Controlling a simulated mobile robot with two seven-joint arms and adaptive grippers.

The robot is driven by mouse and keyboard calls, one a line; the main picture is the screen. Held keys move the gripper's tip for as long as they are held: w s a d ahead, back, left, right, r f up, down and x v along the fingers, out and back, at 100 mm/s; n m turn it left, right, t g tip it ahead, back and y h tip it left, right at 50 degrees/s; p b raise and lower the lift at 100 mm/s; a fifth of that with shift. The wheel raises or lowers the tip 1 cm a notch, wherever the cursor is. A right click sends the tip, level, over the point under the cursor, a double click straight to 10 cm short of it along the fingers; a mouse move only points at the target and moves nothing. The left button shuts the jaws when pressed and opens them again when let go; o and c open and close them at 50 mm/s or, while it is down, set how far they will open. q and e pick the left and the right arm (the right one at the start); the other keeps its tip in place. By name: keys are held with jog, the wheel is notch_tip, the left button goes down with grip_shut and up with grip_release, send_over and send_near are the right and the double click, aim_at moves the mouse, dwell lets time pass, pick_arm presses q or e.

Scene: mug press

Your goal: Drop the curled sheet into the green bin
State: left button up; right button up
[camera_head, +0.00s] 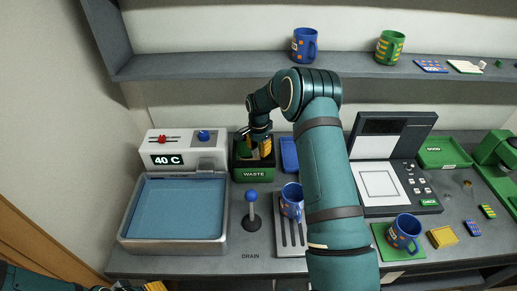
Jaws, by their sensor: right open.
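The green bin (244,174), labelled WASTE, stands at the back of the counter, right of the water basin. My right arm reaches over the counter, and my right gripper (259,149) points down at the bin's opening. The gripper is open. A small pale patch (254,154) shows at the bin's mouth beside the orange finger; it may be the curled sheet, but it is too small to be sure. The gripper hides part of the bin's inside. Of my left arm, only dark teal parts and a bit of orange (155,286) show at the bottom left edge.
The basin (128,228) with a 40 C display is left of the bin. A blue-knobbed lever (252,211) stands in front. A blue mug (292,200) stands on a slotted drain plate, another mug (404,231) on a green mat. A press (384,165) is at right.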

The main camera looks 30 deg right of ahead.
notch_tip(320, 180, up, 12)
dwell(0.3)
jog(key=shift+f, duration=0.1)
dwell(0.4)
